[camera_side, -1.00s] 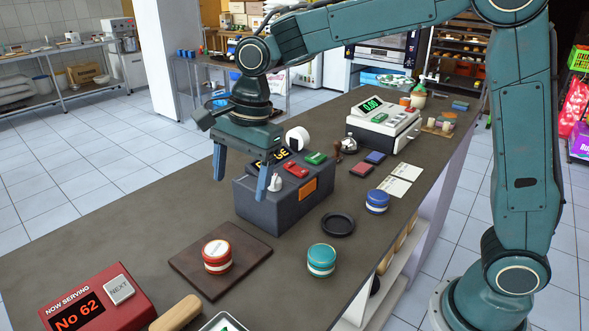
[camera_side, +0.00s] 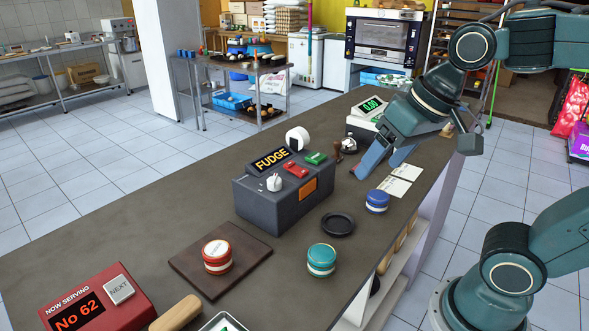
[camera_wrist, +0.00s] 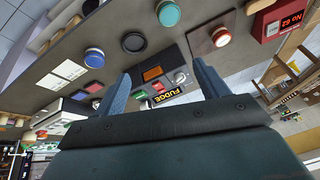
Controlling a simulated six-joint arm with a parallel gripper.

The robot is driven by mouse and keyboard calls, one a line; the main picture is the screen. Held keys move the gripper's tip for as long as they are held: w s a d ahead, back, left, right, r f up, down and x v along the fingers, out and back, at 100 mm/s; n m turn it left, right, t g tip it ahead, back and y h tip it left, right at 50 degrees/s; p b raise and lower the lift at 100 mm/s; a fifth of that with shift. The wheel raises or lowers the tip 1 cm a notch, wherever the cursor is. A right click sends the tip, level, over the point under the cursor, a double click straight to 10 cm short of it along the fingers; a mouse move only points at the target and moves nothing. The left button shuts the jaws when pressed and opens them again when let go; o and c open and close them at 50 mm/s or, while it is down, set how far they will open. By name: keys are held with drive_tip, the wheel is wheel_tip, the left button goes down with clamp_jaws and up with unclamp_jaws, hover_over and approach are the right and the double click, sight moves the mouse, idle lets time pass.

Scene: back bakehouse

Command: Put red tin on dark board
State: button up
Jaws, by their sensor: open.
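The red tin (camera_side: 217,256), with a pale band and a red-and-cream lid, stands upright on the dark board (camera_side: 196,273) at the front left of the counter. In the wrist view the red tin (camera_wrist: 221,37) also shows on the dark board (camera_wrist: 203,46), at the upper right. My gripper (camera_side: 376,168) is open and empty, above the far right part of the counter, well away from the tin. In the wrist view its two fingers (camera_wrist: 163,88) stand apart with nothing held between them.
A dark FUDGE box (camera_side: 270,205) with switches stands mid-counter. A teal tin (camera_side: 321,260), a blue tin (camera_side: 377,201) and a black dish (camera_side: 338,224) stand to its right. A red number display (camera_side: 92,303) and wooden rolling pin (camera_side: 176,313) lie at front left.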

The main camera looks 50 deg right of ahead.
drive_tip(key=s+n, duration=0.1)
drive_tip(key=s+d+f+n, duration=0.1)
drive_tip(key=s, duration=0.2)
drive_tip(key=shift+s+d+f+n+t+h, duration=0.1)
drive_tip(key=shift+d+f+n+t+h, duration=0.2)
drive_tip(key=shift+d+f+n, duration=0.1)
idle(1.0)
